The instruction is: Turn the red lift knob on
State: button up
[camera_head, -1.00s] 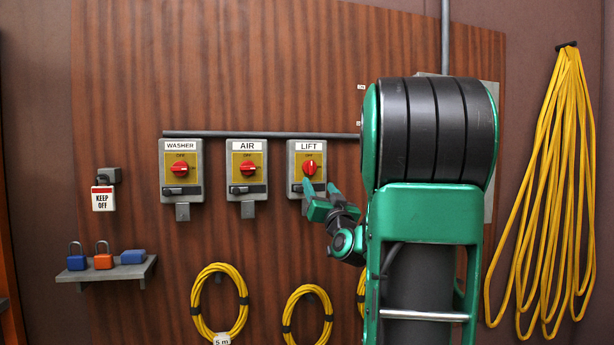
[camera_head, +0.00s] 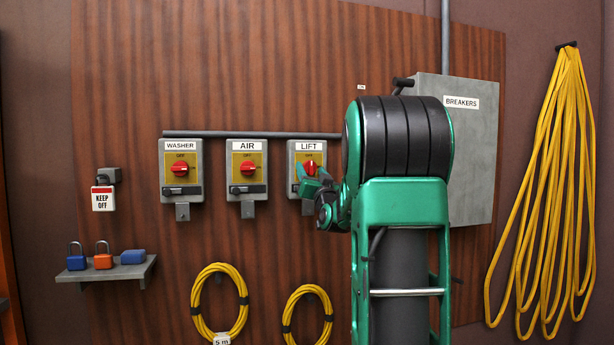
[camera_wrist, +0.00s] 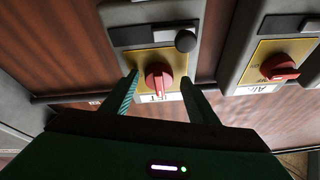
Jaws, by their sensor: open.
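The red lift knob (camera_head: 309,168) sits on a yellow plate of the grey box labelled LIFT (camera_head: 309,146), the rightmost of three switch boxes. It also shows in the wrist view (camera_wrist: 159,78), upside down there. My gripper (camera_head: 309,177) is at the lower part of the LIFT box. In the wrist view its two green fingers (camera_wrist: 158,88) are open, one on each side of the knob, with a gap to the knob on both sides. I cannot tell how deep the fingertips reach. The fingers hide the lower part of the box in the head view.
The AIR box (camera_head: 247,190) and WASHER box (camera_head: 181,190) with similar red knobs are to the left. A grey conduit (camera_head: 250,135) runs above the boxes. The breakers cabinet (camera_head: 465,150) is right, partly behind my arm. Coiled yellow cables (camera_head: 310,290) hang below.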

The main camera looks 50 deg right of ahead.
jog(key=shift+a, duration=0.1)
jog(key=c, duration=1)
jog(key=shift+c, duration=0.2)
jog(key=shift+w+a+m, duration=0.1)
jog(key=shift+m, duration=0.2)
jog(key=shift+w+a+r+m+g+h, duration=0.1)
jog(key=shift+m+g+h, duration=0.2)
jog(key=shift+m, duration=0.5)
jog(key=shift+w+a+r+m+g+h, duration=0.1)
jog(key=shift+m+h, duration=0.3)
jog(key=shift+m, duration=0.4)
jog(key=m+g+h, duration=0.1)
jog(key=m, duration=0.2)
jog(key=m+g+h, duration=0.1)
jog(key=m+g, duration=0.1)
jog(key=m, duration=0.2)
jog(key=shift+a, duration=0.15)
jog(key=m+g, duration=0.1)
jog(key=m, duration=0.1)
jog(key=m+g, duration=0.1)
jog(key=m, duration=0.3)
jog(key=shift+w+r+m+g, duration=0.1)
jog(key=shift+r+m+g, duration=0.15)
jog(key=shift+m+g, duration=0.15)
jog(key=m, duration=0.2)
jog(key=m+g, duration=0.1)
jog(key=m, duration=0.1)
jog(key=shift+m+g+y, duration=0.3)
jog(key=shift+y, duration=0.1)
